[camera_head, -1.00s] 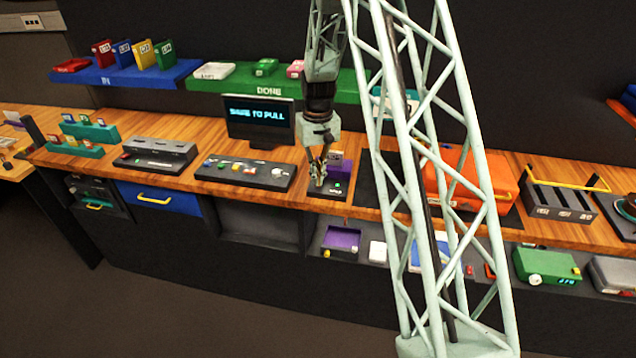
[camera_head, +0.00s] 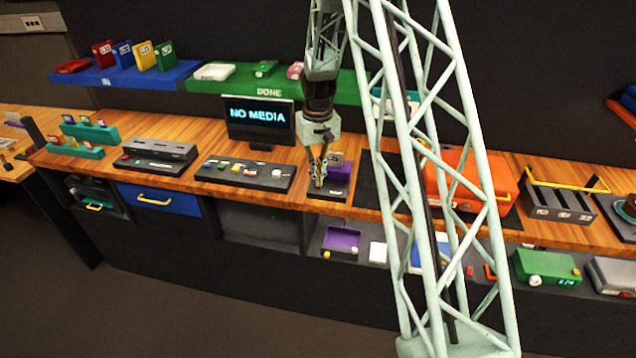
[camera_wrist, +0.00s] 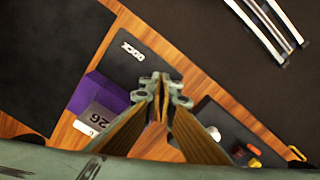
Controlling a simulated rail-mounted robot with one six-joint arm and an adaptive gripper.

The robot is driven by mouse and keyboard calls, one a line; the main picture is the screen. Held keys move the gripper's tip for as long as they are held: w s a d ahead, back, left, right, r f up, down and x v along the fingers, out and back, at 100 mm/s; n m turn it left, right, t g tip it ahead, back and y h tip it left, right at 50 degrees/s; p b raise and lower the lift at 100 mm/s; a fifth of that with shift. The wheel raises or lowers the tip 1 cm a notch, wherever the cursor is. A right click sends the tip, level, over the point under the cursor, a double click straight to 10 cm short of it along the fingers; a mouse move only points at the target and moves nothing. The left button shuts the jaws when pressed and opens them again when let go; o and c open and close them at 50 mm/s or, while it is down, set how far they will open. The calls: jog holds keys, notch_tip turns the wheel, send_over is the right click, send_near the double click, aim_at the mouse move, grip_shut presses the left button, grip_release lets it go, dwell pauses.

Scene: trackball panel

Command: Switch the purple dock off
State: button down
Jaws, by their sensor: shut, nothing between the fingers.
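The purple dock (camera_head: 340,168) stands on the wooden counter, right of the monitor, on a dark base plate. In the wrist view the dark plate reads "DOCK" (camera_wrist: 132,50), and a purple block (camera_wrist: 98,100) with a grey face marked "26" sits at its side. My gripper (camera_head: 318,184) is shut and empty, pointing down over the front left part of the dock plate. In the wrist view its fingertips (camera_wrist: 160,90) are together at the plate's edge. They hide what lies beneath, so I cannot tell if they touch a switch. The monitor (camera_head: 258,118) reads "NO MEDIA".
A dark control panel (camera_head: 245,173) with coloured buttons lies left of the dock. A black mat (camera_head: 372,195) and an orange case (camera_head: 465,178) are to the right. An open purple tray (camera_head: 342,240) sits on the shelf below. My lattice column blocks part of the head view.

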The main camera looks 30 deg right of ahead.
jog(key=shift+r+p, duration=1.05)
jog(key=shift+r, duration=1.85)
jog(key=shift+a+r, duration=0.1)
jog(key=shift+r, duration=0.15)
jog(key=s+a+r+t+b, duration=0.1)
jog(key=s+a+r, duration=0.3)
jog(key=s+r, duration=0.3)
jog(key=s+a+r+n+b, duration=0.1)
jog(key=s+a+r+b, duration=0.1)
jog(key=s+a+r, duration=0.45)
jog(key=s+a+r+t+b, duration=0.1)
jog(key=s+a+r, duration=0.3)
jog(key=r, duration=0.6)
jog(key=s+a+r+t+b, duration=0.1)
jog(key=s+a+b, duration=0.1)
jog(key=s, duration=1.3)
jog(key=s+a+r+n+t+b, duration=0.1)
jog(key=s+a, duration=0.4)
jog(key=s, duration=1)
jog(key=shift+s+b, duration=0.25)
jog(key=shift+b, duration=0.4)
